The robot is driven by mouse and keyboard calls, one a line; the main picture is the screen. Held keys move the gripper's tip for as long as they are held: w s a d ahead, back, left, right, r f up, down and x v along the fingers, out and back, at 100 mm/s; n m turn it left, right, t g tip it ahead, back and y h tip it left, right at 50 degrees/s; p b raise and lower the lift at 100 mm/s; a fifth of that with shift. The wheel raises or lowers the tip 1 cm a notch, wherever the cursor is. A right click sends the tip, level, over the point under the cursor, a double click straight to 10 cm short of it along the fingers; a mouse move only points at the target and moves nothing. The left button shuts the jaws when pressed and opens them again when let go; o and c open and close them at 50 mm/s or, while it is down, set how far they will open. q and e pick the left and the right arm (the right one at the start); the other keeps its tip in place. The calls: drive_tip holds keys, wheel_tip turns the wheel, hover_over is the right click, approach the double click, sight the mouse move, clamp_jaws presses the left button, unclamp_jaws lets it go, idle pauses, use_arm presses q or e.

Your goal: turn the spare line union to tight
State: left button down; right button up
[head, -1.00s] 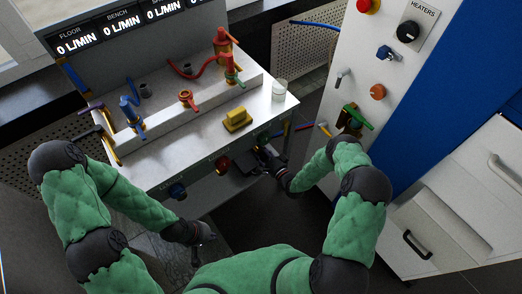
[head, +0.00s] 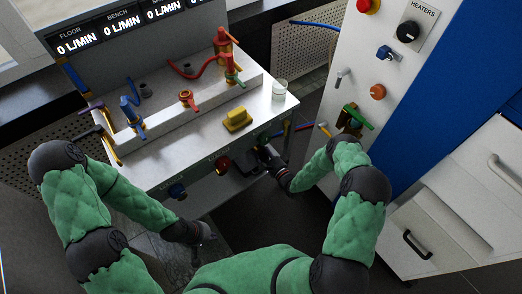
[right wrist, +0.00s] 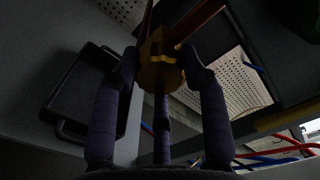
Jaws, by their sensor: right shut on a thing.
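In the right wrist view a brass hexagonal union (right wrist: 160,72) sits between the fingers of my right gripper (right wrist: 161,66), with brass line running up from it. The gripper is shut on the union. In the head view my right gripper (head: 264,157) is at the front right of the bench, below its top edge, and the union is hidden there. My left gripper (head: 201,238) hangs low in front of the bench, away from its fittings; its fingers are too small and dark to read.
The bench (head: 190,150) carries a yellow block (head: 237,119), a glass beaker (head: 279,89) and coloured valves. A white panel (head: 390,75) with a green-handled valve (head: 358,117) stands at right.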

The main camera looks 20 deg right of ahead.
drive_tip(key=o, duration=1.1)
drive_tip(key=shift+w+d, duration=0.1)
drive_tip(key=shift+d, duration=0.15)
drive_tip(key=shift+o, duration=0.2)
drive_tip(key=shift+a, duration=0.1)
drive_tip(key=v, duration=1.2)
